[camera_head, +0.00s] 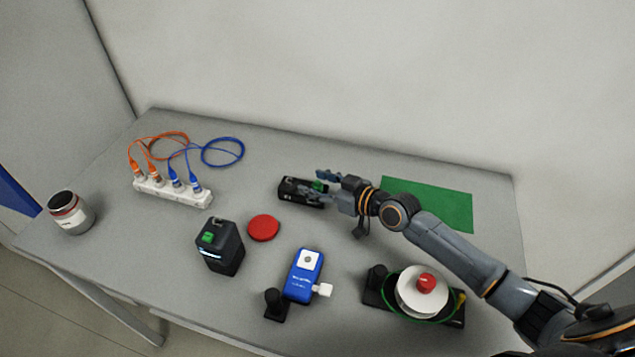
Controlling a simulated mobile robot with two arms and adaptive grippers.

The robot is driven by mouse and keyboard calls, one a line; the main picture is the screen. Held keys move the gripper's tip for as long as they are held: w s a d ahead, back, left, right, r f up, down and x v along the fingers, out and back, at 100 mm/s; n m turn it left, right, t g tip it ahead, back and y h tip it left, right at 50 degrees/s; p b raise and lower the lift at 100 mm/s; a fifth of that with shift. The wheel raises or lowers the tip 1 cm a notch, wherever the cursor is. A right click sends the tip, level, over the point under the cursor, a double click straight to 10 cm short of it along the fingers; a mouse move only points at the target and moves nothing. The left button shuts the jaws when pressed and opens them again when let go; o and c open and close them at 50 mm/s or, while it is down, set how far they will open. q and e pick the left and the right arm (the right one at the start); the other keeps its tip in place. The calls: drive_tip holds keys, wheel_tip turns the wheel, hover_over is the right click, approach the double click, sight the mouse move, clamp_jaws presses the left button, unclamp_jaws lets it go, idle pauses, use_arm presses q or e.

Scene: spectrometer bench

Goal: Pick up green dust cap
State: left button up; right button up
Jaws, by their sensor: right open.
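A small green cap (319,186) shows at the right end of a low black device (293,189) near the middle back of the bench. My right gripper (316,183) is open, with its fingers on either side of this green cap. Whether the fingers touch the cap is too small to tell, and the gripper partly hides it. Another green piece (208,237) sits on top of a black box-shaped instrument (222,252) at the left front. My left gripper does not show.
A green mat (450,205) lies behind my right arm. A red disc (263,228), a blue instrument (303,275) and a white round part with a red knob (426,283) stand in front. A white strip (170,192) with orange and blue cables and a jar (70,212) are at left.

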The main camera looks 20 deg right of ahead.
drive_tip(key=c, duration=0.8)
drive_tip(key=shift+r, duration=0.1)
drive_tip(key=shift+r, duration=0.3)
wheel_tip(320, 180, up, 2)
drive_tip(key=shift+r+b, duration=0.1)
drive_tip(key=shift+b, duration=0.25)
drive_tip(key=s+a+r+b, duration=0.1)
drive_tip(key=s+a+r, duration=0.7)
drive_tip(key=s+r, duration=0.2)
drive_tip(key=shift+s+a, duration=0.25)
drive_tip(key=shift+s, duration=0.4)
